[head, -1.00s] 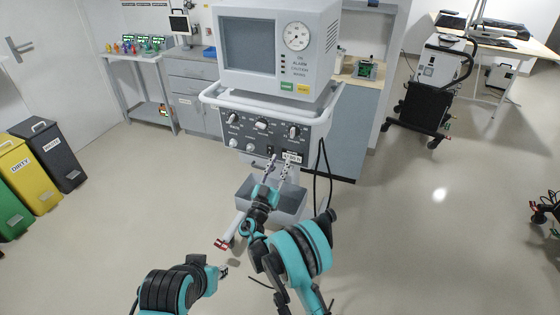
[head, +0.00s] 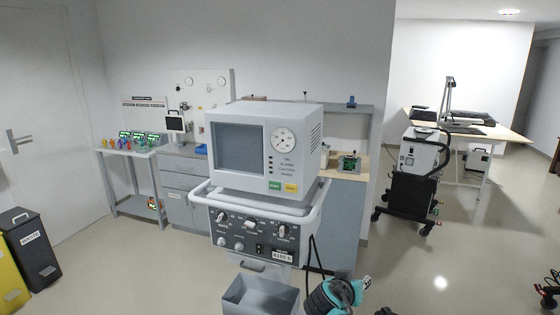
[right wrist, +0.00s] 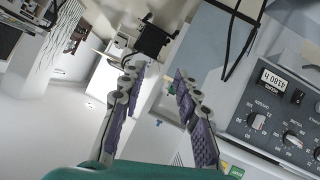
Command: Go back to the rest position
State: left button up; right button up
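My right gripper (right wrist: 158,85) is open in the right wrist view, its two purple-padded fingers apart with nothing held between them. In the head view, part of my teal and black right arm shows at the bottom, just right of the ventilator's lower front; the fingers are not clear there. The ventilator (head: 264,190) stands upright in the middle, with a grey screen, a round gauge and a knob panel. Its knob panel (right wrist: 285,125) also shows at the right of the right wrist view. My left gripper is out of view.
A grey bin (head: 262,297) hangs low on the ventilator's front. Dark cables (head: 313,262) hang at its right side. A black trolley (head: 408,195) carrying a white device stands at the right. Bare floor (head: 425,285) lies in front of it. Waste bins (head: 33,247) stand at the left.

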jog(key=s+a+f+n+g+y, duration=0.1)
jog(key=s+f+y, duration=0.2)
jog(key=s, duration=0.9)
jog(key=s+a+f+n+g+y, duration=0.2)
jog(key=s+f+y, duration=0.1)
jog(key=s, duration=1)
jog(key=shift+f+y, duration=0.4)
jog(key=shift+f, duration=0.1)
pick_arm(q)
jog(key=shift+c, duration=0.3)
pick_arm(e)
jog(key=shift+s, duration=0.1)
